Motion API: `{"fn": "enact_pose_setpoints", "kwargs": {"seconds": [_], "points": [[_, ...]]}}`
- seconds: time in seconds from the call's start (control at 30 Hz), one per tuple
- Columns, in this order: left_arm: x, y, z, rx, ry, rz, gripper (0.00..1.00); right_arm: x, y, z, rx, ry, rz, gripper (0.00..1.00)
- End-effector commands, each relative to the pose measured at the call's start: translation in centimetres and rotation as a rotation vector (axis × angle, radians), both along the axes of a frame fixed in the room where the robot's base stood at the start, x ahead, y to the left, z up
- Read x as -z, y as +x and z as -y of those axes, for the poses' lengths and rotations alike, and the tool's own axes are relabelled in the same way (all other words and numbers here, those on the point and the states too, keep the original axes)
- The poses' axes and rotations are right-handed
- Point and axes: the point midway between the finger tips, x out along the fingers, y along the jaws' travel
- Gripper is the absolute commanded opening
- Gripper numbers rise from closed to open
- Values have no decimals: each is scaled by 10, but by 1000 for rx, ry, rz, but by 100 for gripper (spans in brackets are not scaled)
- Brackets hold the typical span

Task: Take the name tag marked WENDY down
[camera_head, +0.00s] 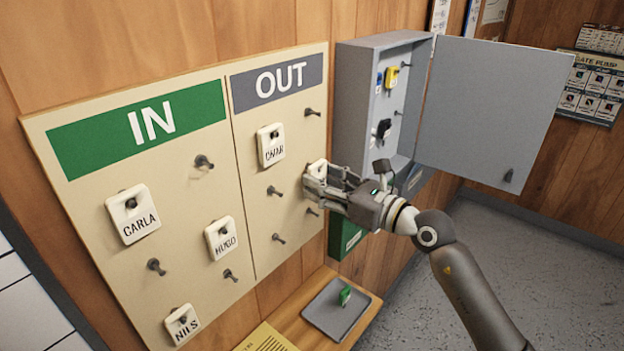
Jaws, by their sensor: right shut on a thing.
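My right gripper (320,186) is at the right side of the OUT half of the board (258,215), shut on a pale name tag (316,168). Only the upper part of that tag shows; my fingers cover its lettering, so I cannot read its name. I cannot tell whether it is still on its peg. No readable tag says WENDY. The other tags are OMAR (271,145) under OUT, and CARLA (133,214), HUGO (221,238) and NILS (182,324) under IN. My left gripper is not in view.
Several bare pegs stick out around the tags. Just right of the board, a grey key cabinet (362,105) stands with its door (490,110) open. Below is a wooden shelf with a grey tray (335,312) holding a green item (345,295), and a yellow sheet (266,340).

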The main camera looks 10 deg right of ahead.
Motion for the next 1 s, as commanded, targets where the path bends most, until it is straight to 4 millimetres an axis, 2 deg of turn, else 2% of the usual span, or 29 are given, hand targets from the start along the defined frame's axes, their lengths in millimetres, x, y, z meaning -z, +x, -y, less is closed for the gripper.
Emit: {"fn": "enact_pose_setpoints", "kwargs": {"seconds": [1.0], "points": [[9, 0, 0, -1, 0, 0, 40, 0, -41, 32, 0, -2, 1, 25]]}}
